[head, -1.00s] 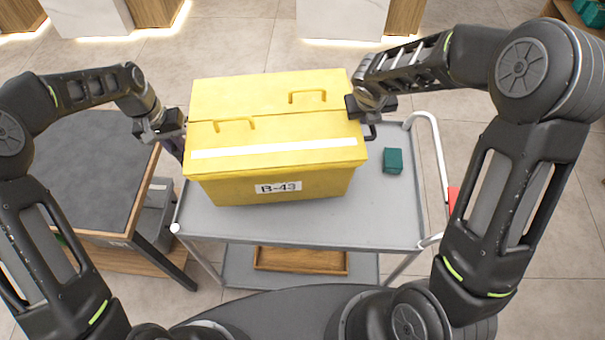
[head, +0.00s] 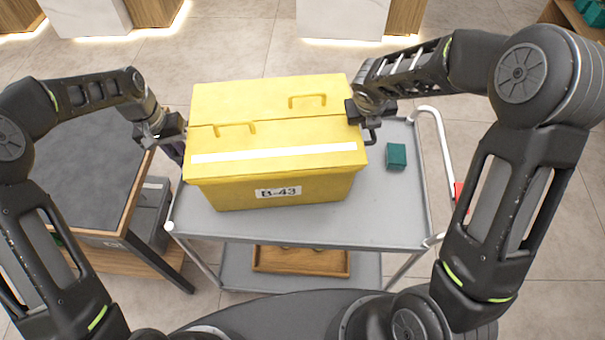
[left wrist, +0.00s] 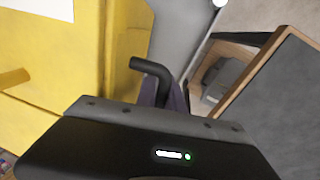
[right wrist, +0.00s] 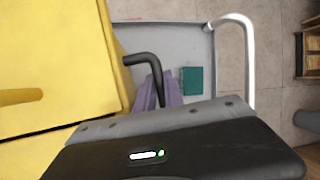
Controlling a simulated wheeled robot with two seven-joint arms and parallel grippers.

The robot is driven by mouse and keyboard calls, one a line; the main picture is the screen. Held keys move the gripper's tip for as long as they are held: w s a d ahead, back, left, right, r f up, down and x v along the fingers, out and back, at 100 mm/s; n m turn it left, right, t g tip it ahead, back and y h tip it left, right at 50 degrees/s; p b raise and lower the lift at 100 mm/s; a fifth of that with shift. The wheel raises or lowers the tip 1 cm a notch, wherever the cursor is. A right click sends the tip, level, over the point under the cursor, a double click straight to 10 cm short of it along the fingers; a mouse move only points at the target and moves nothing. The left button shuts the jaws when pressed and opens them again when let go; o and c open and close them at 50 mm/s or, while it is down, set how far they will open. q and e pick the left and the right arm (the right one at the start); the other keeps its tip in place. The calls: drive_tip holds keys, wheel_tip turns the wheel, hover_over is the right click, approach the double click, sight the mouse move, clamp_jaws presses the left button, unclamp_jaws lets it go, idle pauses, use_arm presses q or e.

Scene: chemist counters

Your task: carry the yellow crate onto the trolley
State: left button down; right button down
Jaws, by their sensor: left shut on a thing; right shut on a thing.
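The yellow crate (head: 270,170), with a closed lid and a B-43 label, is level over the grey trolley (head: 400,220), within its top deck as seen from above. I cannot tell whether its underside touches the deck. My left gripper (head: 178,148) is shut on the crate's black side handle, which shows in the left wrist view (left wrist: 150,68). My right gripper (head: 368,118) is shut on the opposite black handle, which shows in the right wrist view (right wrist: 145,60). The purple fingers are partly hidden behind the gripper bodies.
A small green box (head: 396,156) lies on the deck right of the crate. The trolley's white push handle (head: 440,150) rises at the right. A wooden tray (head: 300,262) sits on the lower shelf. A dark-topped table (head: 75,160) stands close on the left.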

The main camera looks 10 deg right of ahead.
use_arm(q)
drive_tip(key=c, duration=1.5)
unclamp_jaws()
use_arm(e)
drive_tip(key=c, duration=1.5)
unclamp_jaws()
use_arm(q)
drive_tip(key=shift+o, duration=0.2)
use_arm(e)
drive_tip(key=shift+o, duration=0.2)
use_arm(q)
wheel_tip(320, 180, up, 8)
drive_tip(key=a, duration=0.1)
drive_tip(key=shift+a, duration=0.25)
use_arm(e)
drive_tip(key=shift+a+f, duration=0.1)
use_arm(q)
drive_tip(key=shift+f, duration=0.1)
use_arm(e)
drive_tip(key=v, duration=1.2)
drive_tip(key=shift+s, duration=0.1)
